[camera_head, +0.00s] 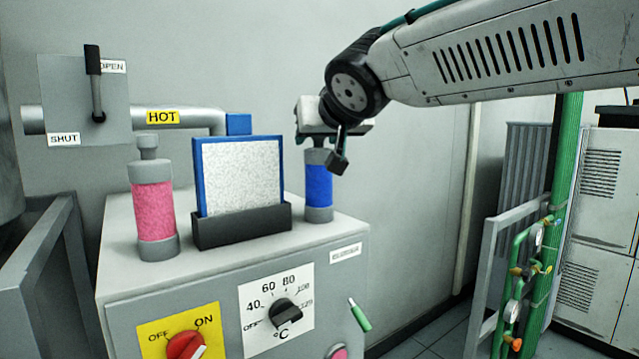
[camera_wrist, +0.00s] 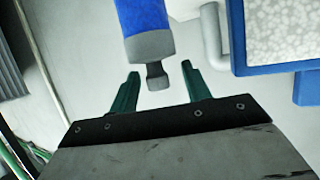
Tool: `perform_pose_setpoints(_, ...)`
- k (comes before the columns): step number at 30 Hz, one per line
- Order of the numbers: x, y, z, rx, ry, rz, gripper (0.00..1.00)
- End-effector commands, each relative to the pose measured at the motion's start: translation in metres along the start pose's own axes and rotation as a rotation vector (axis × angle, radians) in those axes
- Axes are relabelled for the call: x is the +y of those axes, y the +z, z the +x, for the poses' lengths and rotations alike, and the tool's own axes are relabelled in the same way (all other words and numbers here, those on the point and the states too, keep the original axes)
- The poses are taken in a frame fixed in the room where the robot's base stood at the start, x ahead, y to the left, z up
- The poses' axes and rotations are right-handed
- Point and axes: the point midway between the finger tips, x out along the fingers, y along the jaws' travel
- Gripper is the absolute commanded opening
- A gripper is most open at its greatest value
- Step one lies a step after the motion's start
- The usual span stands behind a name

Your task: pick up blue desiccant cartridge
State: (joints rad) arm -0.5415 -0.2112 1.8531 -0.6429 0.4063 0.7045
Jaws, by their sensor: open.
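The blue desiccant cartridge (camera_head: 319,186) stands upright on the right side of the grey cabinet's top, with grey end caps. My gripper (camera_head: 338,150) is at its upper end in the head view, partly in front of its top. In the wrist view the cartridge (camera_wrist: 146,22) hangs in from the top edge, its grey knob pointing toward my gripper (camera_wrist: 160,78). The two green fingers are apart, one on each side of the knob's line, and hold nothing.
A blue-framed white filter panel (camera_head: 240,176) in a dark holder stands just left of the cartridge. A pink cartridge (camera_head: 153,210) stands farther left. A pipe labelled HOT (camera_head: 185,120) runs behind. The cabinet (camera_head: 235,262) has knobs in front. Open room lies right of the cabinet.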

Motion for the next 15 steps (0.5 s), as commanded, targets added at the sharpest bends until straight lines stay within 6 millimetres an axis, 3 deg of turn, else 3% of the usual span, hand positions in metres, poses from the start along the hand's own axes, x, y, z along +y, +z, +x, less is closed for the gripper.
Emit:
perform_pose_setpoints(6,0.004,0.001,0.031,-0.002,0.002,0.000,0.48)
perform_pose_setpoints(15,0.004,0.000,0.035,-0.001,0.002,0.000,0.48)
